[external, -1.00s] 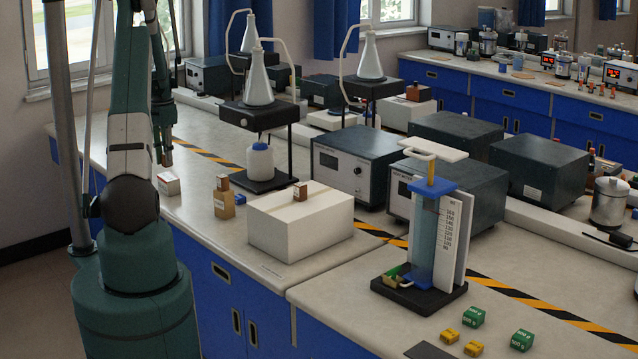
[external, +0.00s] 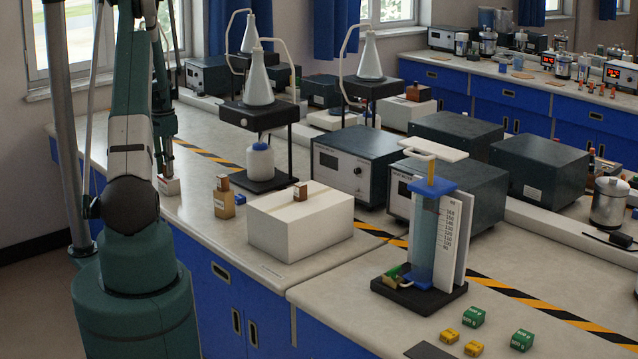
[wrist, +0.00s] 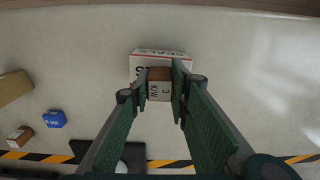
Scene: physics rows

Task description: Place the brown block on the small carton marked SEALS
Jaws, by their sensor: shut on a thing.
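The small white carton marked SEALS (wrist: 150,56) lies on the bench, with red on its edge. It also shows in the external view (external: 170,188) at the left part of the bench. My gripper (wrist: 161,82) is shut on the brown block (wrist: 159,75), whose pale label faces the wrist camera. The block overlaps the carton in the wrist view; I cannot tell whether they touch.
A tan carton with a brown block on top (external: 222,184) and a blue block (external: 238,198) stand to the right. A flask stand (external: 265,183) is behind. Bench around the SEALS carton is clear.

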